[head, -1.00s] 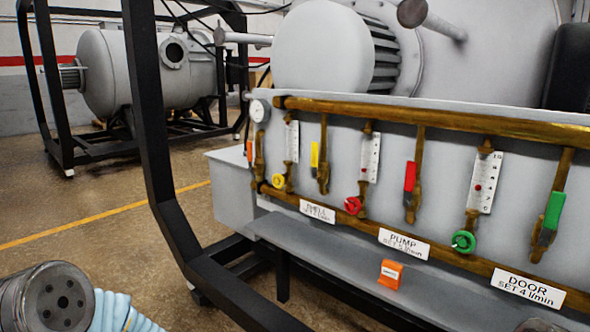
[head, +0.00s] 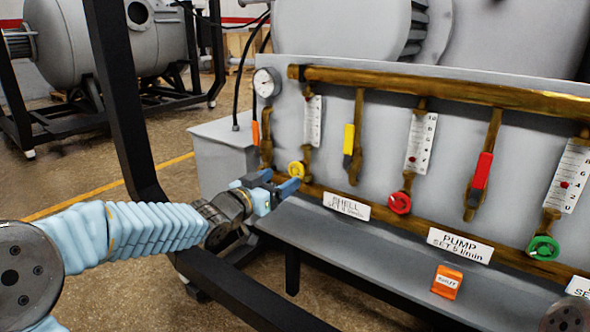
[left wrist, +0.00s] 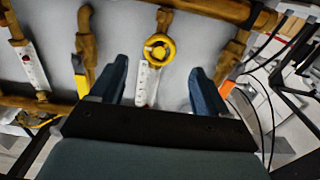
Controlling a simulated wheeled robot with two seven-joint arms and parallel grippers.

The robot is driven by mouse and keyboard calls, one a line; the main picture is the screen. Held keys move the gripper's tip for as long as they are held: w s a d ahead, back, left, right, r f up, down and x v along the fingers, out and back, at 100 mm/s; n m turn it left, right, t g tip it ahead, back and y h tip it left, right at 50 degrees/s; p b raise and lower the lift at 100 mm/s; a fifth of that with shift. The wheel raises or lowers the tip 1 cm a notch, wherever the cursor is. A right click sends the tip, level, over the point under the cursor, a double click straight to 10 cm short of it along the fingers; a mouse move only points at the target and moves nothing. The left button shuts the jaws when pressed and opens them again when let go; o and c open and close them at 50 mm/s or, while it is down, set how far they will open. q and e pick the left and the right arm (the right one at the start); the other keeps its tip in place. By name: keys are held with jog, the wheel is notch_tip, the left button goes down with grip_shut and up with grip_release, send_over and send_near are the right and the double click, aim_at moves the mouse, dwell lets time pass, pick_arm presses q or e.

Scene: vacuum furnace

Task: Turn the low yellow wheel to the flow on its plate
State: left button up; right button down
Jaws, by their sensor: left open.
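The low yellow wheel (head: 296,169) sits at the foot of the leftmost flow tube (head: 312,122) on the grey panel. Its white plate (head: 346,206) below reads SHELL; its set number is too blurred to read surely. My left gripper (head: 281,182) is open, just in front of and slightly below the wheel in the head view. In the left wrist view the yellow wheel (left wrist: 159,47) shows upside down, beyond and between the two blue fingers (left wrist: 158,75). The fingers look apart from it. The tube's float is too small to read. My right gripper is not in view.
A yellow-handled valve (head: 349,140) stands right of the wheel. A red wheel (head: 400,203), red handle (head: 482,171) and green wheel (head: 543,248) follow rightward. A brass pipe runs just below. A grey shelf (head: 350,250) with an orange block (head: 447,282) juts out below. A black frame post (head: 122,110) stands left.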

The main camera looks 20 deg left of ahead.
aim_at(295, 171)
pick_arm(q)
jog(key=x, duration=0.7)
jog(key=shift+p, duration=0.4)
jog(key=shift+c, duration=0.2)
jog(key=shift+f, duration=0.1)
jog(key=c, duration=1)
